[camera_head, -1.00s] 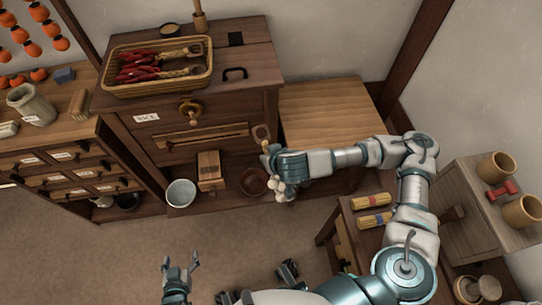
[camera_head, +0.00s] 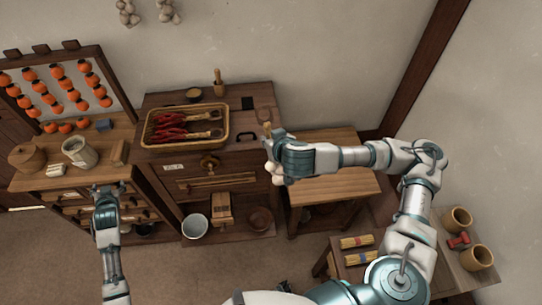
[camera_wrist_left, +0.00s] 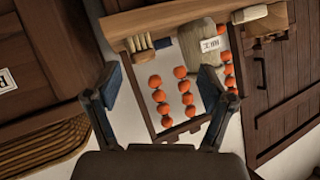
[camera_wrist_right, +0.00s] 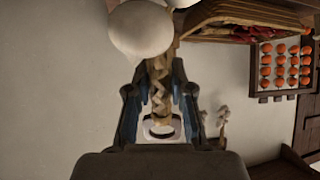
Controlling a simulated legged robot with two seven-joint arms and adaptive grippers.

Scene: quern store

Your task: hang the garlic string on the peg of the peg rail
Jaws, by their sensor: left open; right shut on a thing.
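My right gripper (camera_head: 271,148) is shut on a garlic string, held in the air by the front of the cabinet. In the right wrist view its braid (camera_wrist_right: 159,85) runs between the right gripper's fingers (camera_wrist_right: 157,100), with a pale loop (camera_wrist_right: 161,128) at one end and large white bulbs (camera_wrist_right: 140,28) at the other. The head view shows its bulbs (camera_head: 277,173) below the hand. My left gripper (camera_head: 107,190) is open and empty before the left counter; its fingers also show in the left wrist view (camera_wrist_left: 160,85). Two garlic strings (camera_head: 148,12) hang on the back wall; their rail and pegs are out of view.
A basket (camera_head: 184,127) of chillies and garlic-like braids stands on the cabinet top (camera_head: 240,130). A bare wooden table (camera_head: 335,184) is to its right. A rack of orange fruit (camera_head: 55,85) and a stone mortar (camera_head: 80,152) are at the left.

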